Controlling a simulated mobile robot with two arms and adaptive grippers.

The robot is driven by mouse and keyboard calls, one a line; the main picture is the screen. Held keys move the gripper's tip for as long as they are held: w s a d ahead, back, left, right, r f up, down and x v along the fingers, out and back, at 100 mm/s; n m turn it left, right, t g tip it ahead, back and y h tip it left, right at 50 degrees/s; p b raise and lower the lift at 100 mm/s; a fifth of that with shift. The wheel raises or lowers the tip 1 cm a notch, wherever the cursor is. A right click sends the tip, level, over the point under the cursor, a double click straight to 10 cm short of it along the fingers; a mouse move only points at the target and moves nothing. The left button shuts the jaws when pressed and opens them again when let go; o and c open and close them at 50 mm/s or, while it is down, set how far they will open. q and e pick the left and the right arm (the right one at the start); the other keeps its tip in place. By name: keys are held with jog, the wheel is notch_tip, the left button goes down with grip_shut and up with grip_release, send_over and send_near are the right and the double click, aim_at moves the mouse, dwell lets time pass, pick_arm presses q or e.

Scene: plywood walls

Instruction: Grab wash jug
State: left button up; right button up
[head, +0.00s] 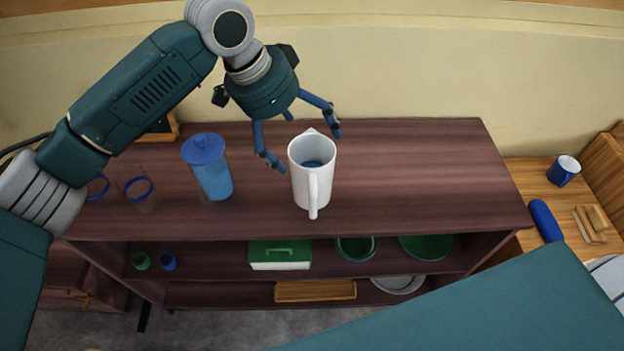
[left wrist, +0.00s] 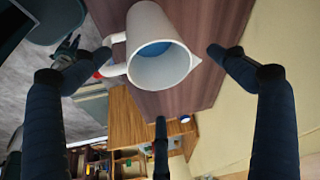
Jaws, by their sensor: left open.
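The wash jug, a white jug (head: 312,185) with blue inside, stands upright on the dark wooden top of a shelf unit. Its handle faces me and its spout faces the wall. My left gripper (head: 303,148) is open, with its fingers spread at the jug's rim, one on the left and one to the back right. In the left wrist view the jug (left wrist: 152,35) shows mouth-on, between and beyond the open fingers (left wrist: 152,70). A small dark clawed shape at the upper left there may be my right gripper (left wrist: 66,50); its jaws are unclear.
A blue lidded pitcher (head: 212,176) and clear blue-ringed glasses (head: 139,190) stand left of the jug. The shelf top (head: 430,175) is clear to the right. A blue mug (head: 563,171) is on a side table.

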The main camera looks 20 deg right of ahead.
aim_at(308, 154)
pick_arm(q)
jog(key=x, duration=0.2)
jog(key=p+x, duration=0.1)
jog(key=x, duration=0.3)
jog(key=shift+s+a, duration=0.1)
jog(key=shift+a, duration=0.15)
jog(key=c, duration=1.9)
pick_arm(e)
jog(key=shift+w+a+r, duration=0.1)
jog(key=shift+w+r, duration=0.6)
jog(key=shift+w, duration=0.05)
